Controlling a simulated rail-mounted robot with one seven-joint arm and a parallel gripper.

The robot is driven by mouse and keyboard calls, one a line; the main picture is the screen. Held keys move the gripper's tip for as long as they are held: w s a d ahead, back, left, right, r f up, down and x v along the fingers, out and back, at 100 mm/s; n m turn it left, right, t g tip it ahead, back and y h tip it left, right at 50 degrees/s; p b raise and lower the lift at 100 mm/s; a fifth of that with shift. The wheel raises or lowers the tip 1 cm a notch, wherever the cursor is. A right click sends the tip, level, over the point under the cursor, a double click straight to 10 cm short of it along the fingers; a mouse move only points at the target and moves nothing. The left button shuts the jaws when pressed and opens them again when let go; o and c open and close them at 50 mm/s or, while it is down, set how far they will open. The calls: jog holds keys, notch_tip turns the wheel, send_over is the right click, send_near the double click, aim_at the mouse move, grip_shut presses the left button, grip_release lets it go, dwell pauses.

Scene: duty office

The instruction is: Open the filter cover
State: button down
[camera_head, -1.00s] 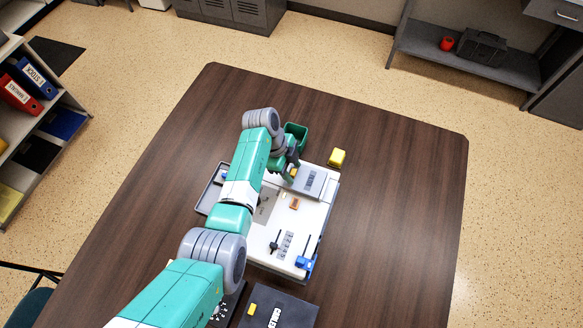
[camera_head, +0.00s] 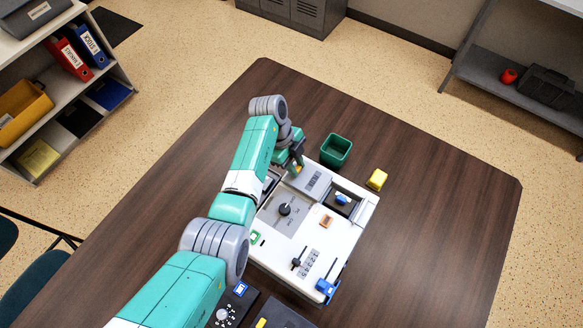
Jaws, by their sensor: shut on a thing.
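The filter cover (camera_head: 317,183) is a light grey plate with dark slots, on top of the white machine (camera_head: 338,238) on the table. It lies left of a dark open recess (camera_head: 352,197) in the machine's far right part. A blue part (camera_head: 342,199) shows inside the recess. My gripper (camera_head: 298,169) is at the cover's far left end, shut on its small orange-yellow handle. The fingertips are small and partly hidden by the gripper body.
A green bin (camera_head: 336,150) stands behind the machine, close to my gripper. A yellow block (camera_head: 377,179) lies to the right. The machine's top has a black knob (camera_head: 285,209), a lever (camera_head: 297,263) and a blue clamp-like part (camera_head: 326,288). The table's right side is clear.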

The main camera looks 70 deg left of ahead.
dwell(0.3)
jog(key=c, duration=1.2)
grip_release()
jog(key=p+v, duration=0.1)
jog(key=v, duration=0.7)
